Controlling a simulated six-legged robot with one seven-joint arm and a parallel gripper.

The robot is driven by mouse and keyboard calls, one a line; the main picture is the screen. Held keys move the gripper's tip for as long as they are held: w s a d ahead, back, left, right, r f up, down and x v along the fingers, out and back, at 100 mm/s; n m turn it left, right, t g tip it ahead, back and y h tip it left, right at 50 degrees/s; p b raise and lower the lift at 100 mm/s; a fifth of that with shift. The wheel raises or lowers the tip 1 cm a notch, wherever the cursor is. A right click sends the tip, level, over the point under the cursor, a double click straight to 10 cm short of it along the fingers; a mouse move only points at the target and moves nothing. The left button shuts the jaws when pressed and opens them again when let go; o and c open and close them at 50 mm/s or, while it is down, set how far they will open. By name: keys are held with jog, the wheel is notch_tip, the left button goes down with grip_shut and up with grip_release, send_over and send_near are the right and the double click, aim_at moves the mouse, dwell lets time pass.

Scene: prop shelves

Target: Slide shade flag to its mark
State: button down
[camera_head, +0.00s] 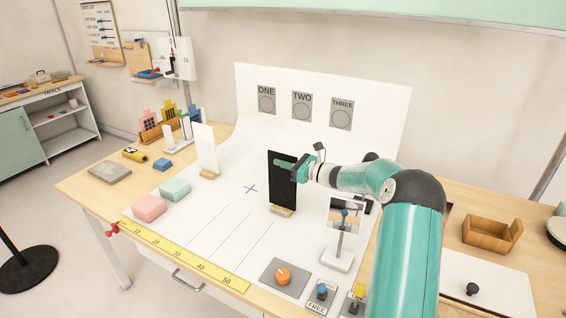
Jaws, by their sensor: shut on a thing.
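The shade flag (283,184) is a black upright panel on a small wooden foot (282,210). It stands on the white sweep (228,204), right of a blue cross mark (250,189). My gripper (290,165) is shut on the upper part of the black flag, reaching in from the right. The fingertips are small and dark against the flag, so the exact grip is hard to see. Several thin lines (216,227) run across the white surface in front of the flag. Which mark belongs to the flag cannot be told.
A white upright panel (204,150) stands left of the cross. Pink (149,208) and green (175,189) blocks sit at front left, beside a yellow ruler (185,256). An orange knob (283,276) is at the front.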

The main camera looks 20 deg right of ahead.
jog(key=c, duration=1.5)
grip_release()
jog(key=shift+s, duration=0.1)
jog(key=v, duration=1.3)
jog(key=shift+s+d, duration=0.2)
jog(key=shift+s, duration=0.05)
